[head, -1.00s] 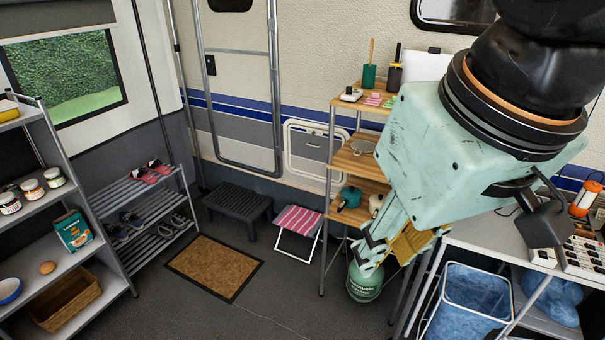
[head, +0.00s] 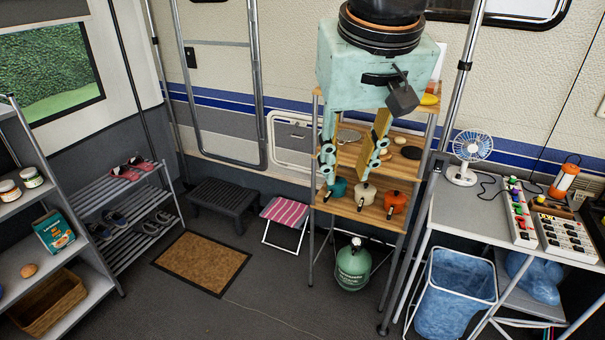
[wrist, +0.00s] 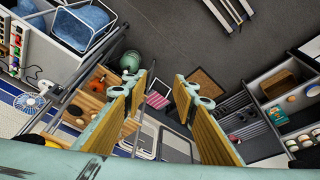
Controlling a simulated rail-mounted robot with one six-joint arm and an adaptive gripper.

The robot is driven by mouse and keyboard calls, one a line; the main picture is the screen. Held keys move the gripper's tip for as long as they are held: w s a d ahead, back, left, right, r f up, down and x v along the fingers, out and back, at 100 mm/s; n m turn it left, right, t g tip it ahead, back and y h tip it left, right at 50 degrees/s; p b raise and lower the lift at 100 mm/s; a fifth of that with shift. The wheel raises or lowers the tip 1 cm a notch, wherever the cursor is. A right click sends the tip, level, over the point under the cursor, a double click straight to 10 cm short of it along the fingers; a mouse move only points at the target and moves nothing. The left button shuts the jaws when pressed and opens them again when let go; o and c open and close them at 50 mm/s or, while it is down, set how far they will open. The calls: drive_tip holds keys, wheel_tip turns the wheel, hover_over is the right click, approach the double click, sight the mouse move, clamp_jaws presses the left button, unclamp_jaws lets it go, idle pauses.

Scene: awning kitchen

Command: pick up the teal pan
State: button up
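The teal pan (head: 338,187) sits on a lower wooden shelf of the rack, at the left end of a row with a cream pan (head: 364,193) and an orange pan (head: 395,202). My gripper (head: 351,167) is open and empty, its fingers pointing down in front of the rack in the head view. Its left finger partly covers the teal pan from above. In the wrist view my gripper (wrist: 164,82) has its two fingers wide apart with nothing between them. I cannot make out the teal pan in the wrist view.
The wooden-shelf rack (head: 345,211) has metal posts. A green gas cylinder (head: 353,265) stands beneath it. A pink striped stool (head: 286,214) is at its left. A grey table (head: 470,210) with a fan (head: 469,157) is at its right. The floor in front is clear.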

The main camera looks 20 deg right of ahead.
drive_tip(key=w+d+f+m+h+b, duration=0.1)
drive_tip(key=w+d+f, duration=0.35)
drive_tip(key=w, duration=0.65)
drive_tip(key=w+d+f+m, duration=0.25)
drive_tip(key=w+f, duration=0.25)
drive_tip(key=w, duration=0.6)
drive_tip(key=w+d+f+m+h+b, duration=0.1)
drive_tip(key=w+d+f, duration=0.35)
drive_tip(key=w, duration=0.65)
drive_tip(key=w+d+f+m, duration=0.1)
drive_tip(key=w+d+f, duration=0.2)
drive_tip(key=w+f, duration=0.3)
drive_tip(key=w+d+f+m+b, duration=0.1)
drive_tip(key=w+d+f, duration=0.2)
drive_tip(key=w+f, duration=0.4)
drive_tip(key=w+d+f+m+b, duration=0.1)
drive_tip(key=w+f, duration=0.5)
drive_tip(key=f, duration=1.1)
drive_tip(key=shift+w+d+g, duration=0.3)
drive_tip(key=shift+w+d, duration=0.05)
drive_tip(key=shift+d, duration=0.55)
drive_tip(key=shift+f, duration=0.25)
drive_tip(key=b+x, duration=0.1)
drive_tip(key=x, duration=0.7)
drive_tip(key=shift+d, duration=0.15)
drive_tip(key=shift+f, duration=0.2)
